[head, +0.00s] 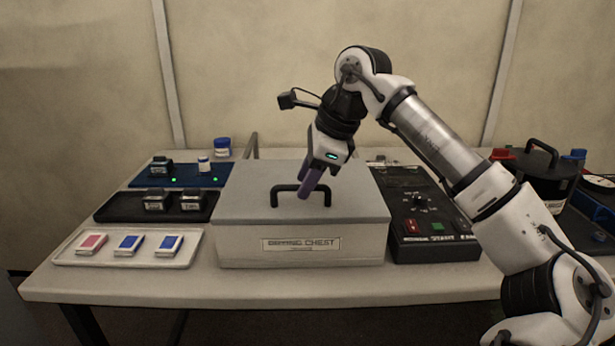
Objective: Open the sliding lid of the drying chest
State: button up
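The drying chest (230,243) is a grey box with a label on its front, standing at the middle of the table. Its flat grey lid (240,200) lies over the top, and no opening shows. A black bar handle (277,194) stands up on the lid. My gripper (308,186) points down at the handle, its purple fingers overlapping the handle's right part in the head view. The fingers look close together. I cannot tell whether they touch the bar or straddle it, or how far apart they are.
Left of the chest are a white tray (68,258) with small boxes, a black tray (112,208) and a blue tray (137,181) with jars. A black control box (455,250) stands close on the right. A dark lidded pot (545,185) stands farther right.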

jog(key=shift+c, duration=0.2)
grip_shut()
